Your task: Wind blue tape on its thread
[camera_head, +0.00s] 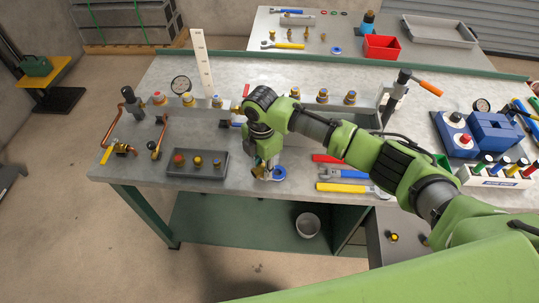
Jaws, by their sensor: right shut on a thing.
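A blue tape roll (279,173), a blue ring with a pale middle, is at the front part of the grey workbench (225,192). My right gripper (266,173) points down at the roll's left side, with its fingertips at the roll. It is shut on the roll, as far as this small view shows; the fingers partly hide the contact. A dark tray (197,177) to the left holds a few fittings, among them a brass one (197,161). I cannot tell which thread goes with the tape. My left gripper is not in view.
Wrenches (345,188) lie right of the gripper. Several fittings (188,99) stand along the back, beside a white upright scale (202,62). Copper pipework (112,120) is at the left. A blue vise-like block (493,133) and screwdriver rack (493,177) are at the right.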

